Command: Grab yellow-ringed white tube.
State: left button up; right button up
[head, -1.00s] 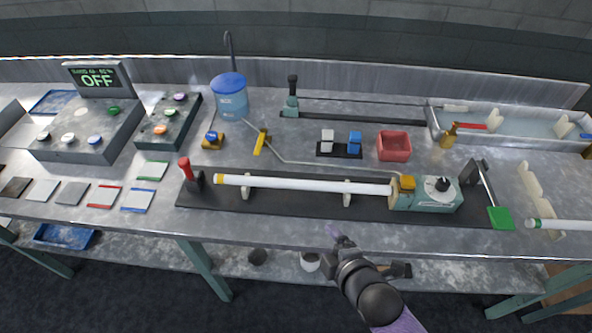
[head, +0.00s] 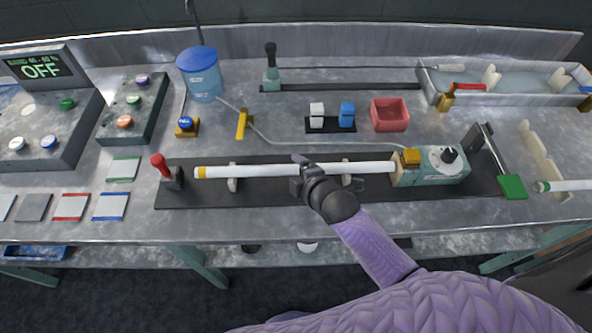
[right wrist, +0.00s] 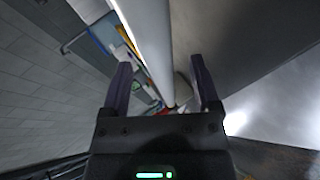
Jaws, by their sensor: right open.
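The white tube (head: 250,171) with a yellow ring at its left end lies level on two small supports above a black base plate (head: 200,192). Its right end meets the green device (head: 432,172). My right gripper (head: 301,162) is over the middle of the tube, hiding a short stretch of it. In the right wrist view the tube (right wrist: 150,35) runs between the two spread fingers of the gripper (right wrist: 161,68), which is open. I cannot tell whether a finger touches the tube. My left gripper is not in view.
A red-knobbed lever (head: 160,166) stands by the tube's ringed end. A green paddle (head: 512,187) and a second, green-ringed white tube (head: 565,186) are at the right. A red bin (head: 390,115) and a black block holder (head: 330,125) sit behind.

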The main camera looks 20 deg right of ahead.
jog(key=shift+w, duration=0.1)
jog(key=shift+c, duration=0.6)
grip_shut()
